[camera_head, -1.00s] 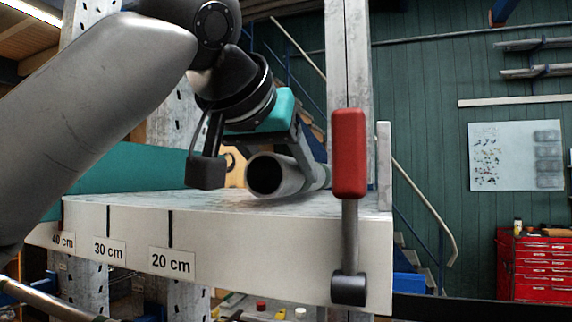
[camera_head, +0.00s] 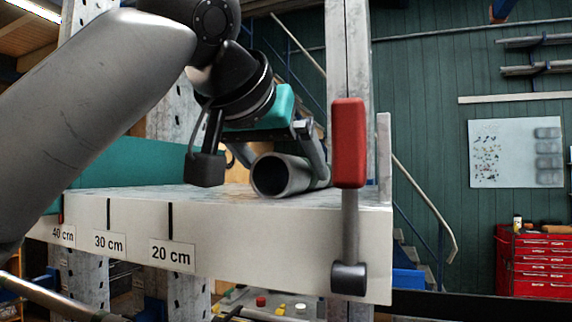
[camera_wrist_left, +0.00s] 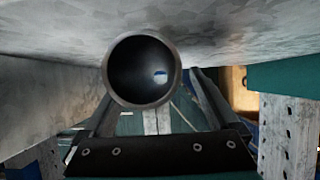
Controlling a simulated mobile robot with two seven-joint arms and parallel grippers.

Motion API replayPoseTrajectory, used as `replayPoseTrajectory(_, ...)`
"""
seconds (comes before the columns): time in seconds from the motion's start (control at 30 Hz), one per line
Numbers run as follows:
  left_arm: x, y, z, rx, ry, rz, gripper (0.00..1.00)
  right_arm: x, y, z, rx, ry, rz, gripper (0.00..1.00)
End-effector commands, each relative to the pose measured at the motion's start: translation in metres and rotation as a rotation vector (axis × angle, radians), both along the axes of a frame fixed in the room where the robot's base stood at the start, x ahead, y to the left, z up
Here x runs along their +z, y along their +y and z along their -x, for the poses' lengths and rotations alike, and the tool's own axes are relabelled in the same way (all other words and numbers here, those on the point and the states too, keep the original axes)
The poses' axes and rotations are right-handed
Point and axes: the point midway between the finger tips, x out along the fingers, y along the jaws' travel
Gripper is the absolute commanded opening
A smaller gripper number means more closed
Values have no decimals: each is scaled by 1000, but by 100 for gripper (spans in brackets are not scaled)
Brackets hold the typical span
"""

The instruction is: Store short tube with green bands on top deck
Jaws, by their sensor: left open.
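A short grey tube (camera_head: 297,174) lies on its side on the pale deck (camera_head: 240,194), its dark open mouth facing me. In the left wrist view the tube's round mouth (camera_wrist_left: 143,104) shows between the spread fingers of the left gripper (camera_wrist_left: 152,108). I cannot tell whether a finger touches it. My right gripper is not in view.
A red-handled lever (camera_head: 348,143) stands at the deck's front right corner. An upright plate (camera_head: 384,160) rises at the right end. The front edge carries distance labels (camera_head: 172,254). Bare deck lies left of the tube.

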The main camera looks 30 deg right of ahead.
Motion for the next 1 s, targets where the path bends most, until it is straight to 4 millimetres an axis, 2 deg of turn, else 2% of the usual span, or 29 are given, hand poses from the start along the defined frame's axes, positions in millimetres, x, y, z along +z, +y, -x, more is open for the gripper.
replayPoseTrajectory(0.17,9,13,11,-1,-5,3,94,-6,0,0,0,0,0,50)
replayPoseTrajectory(0.6,57,81,69,0,-6,5,94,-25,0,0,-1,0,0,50)
replayPoseTrajectory(0.8,69,98,83,1,-4,4,94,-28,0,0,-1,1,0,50)
replayPoseTrajectory(1.0,72,103,87,0,-3,3,94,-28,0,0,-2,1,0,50)
